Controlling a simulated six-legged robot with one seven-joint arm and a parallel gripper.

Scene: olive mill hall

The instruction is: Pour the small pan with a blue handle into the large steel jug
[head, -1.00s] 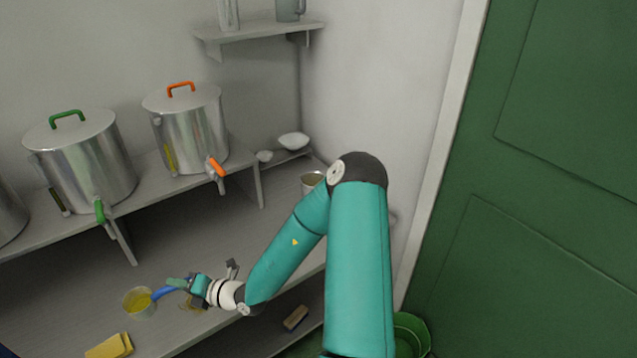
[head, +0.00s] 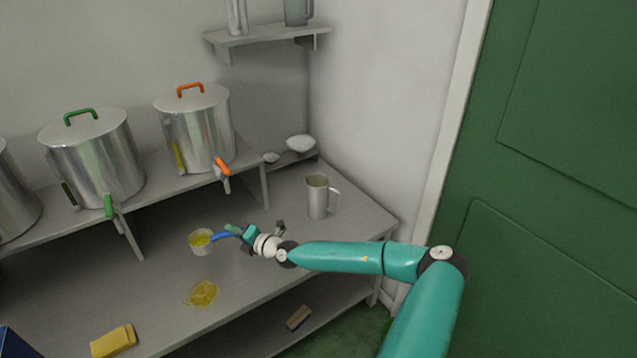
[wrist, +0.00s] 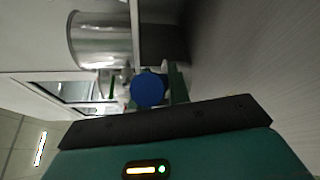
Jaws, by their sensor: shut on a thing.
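The small pan (head: 201,243) holds yellow liquid and looks about level in the head view. My gripper (head: 240,234) is shut on its blue handle (head: 222,237), at the right of the pan. In the wrist view the blue handle (wrist: 149,90) shows end-on between the fingers, and the pan's bowl is hidden. The large steel jug (head: 317,199) stands upright on the bench to the right of my gripper, its handle on its right side. The pan and the jug are apart.
A yellow puddle (head: 202,293) lies on the bench (head: 250,290) below the pan, with a yellow sponge (head: 113,341) nearer the front. Steel drums with a green tap (head: 108,206) and an orange tap (head: 223,166) stand on the raised shelf behind. A brush (head: 299,318) lies on the lower shelf.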

